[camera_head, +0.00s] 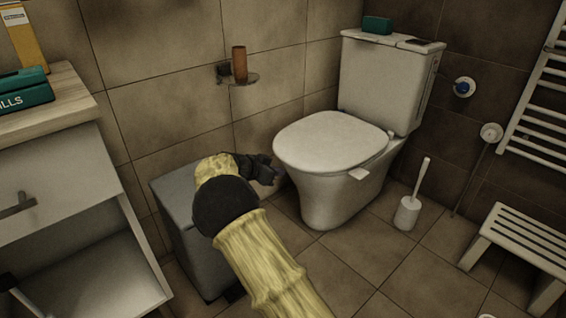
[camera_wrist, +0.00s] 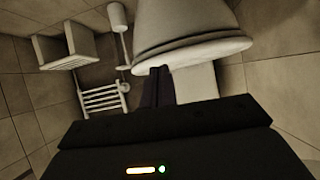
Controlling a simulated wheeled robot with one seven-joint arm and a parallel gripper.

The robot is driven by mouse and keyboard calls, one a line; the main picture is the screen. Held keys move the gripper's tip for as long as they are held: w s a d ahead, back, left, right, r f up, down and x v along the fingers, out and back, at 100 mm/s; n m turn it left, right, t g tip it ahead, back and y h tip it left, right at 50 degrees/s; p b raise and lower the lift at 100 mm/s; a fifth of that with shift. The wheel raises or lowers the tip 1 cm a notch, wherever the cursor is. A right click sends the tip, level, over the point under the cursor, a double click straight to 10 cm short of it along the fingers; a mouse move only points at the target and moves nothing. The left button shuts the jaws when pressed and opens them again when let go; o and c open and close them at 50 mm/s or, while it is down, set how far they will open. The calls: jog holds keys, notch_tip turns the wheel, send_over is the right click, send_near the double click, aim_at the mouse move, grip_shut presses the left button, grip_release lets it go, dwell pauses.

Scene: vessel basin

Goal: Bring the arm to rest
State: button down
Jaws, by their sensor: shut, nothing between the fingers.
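My arm reaches in from the bottom of the head view, and my gripper (camera_head: 276,177) is above the floor, between the grey bin and the toilet. It points right, toward the toilet bowl. My gripper is shut and empty. In the wrist view its dark fingers (camera_wrist: 158,88) show close together below the toilet bowl's edge. The toilet (camera_head: 335,150) stands upright with its lid down. In the head view I cannot tell whether the fingertips touch the bowl. The toilet also shows in the wrist view (camera_wrist: 195,35).
A grey bin (camera_head: 172,200) stands behind my forearm. An open-fronted cabinet (camera_head: 60,190) is at left, a toilet brush (camera_head: 409,210) right of the toilet, and a slatted stool (camera_head: 520,245) at far right. A wall holder with a brown cup (camera_head: 239,65) hangs above.

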jog(key=s+d+r+n+g+y+p, duration=0.2)
jog(key=s+d+r+p, duration=0.2)
jog(key=s+d, duration=0.15)
jog(key=s+d+r+n+g+y+p, duration=0.2)
jog(key=s+d+r+p, duration=0.1)
jog(key=s+d+p, duration=0.3)
jog(key=s+r+n+y+p, duration=0.3)
jog(key=s+r+p, duration=0.3)
jog(key=s, duration=0.7)
jog(key=s+r+n+y+p, duration=0.2)
jog(key=s+r+n+p, duration=0.35)
jog(key=s, duration=0.75)
notch_tip(320, 180, up, 39)
jog(key=m+p, duration=0.1)
jog(key=p, duration=3.5)
jog(key=shift+w+m+g, duration=0.2)
jog(key=shift+m+g, duration=0.1)
jog(key=shift+m, duration=0.05)
jog(key=shift+d+f, duration=0.1)
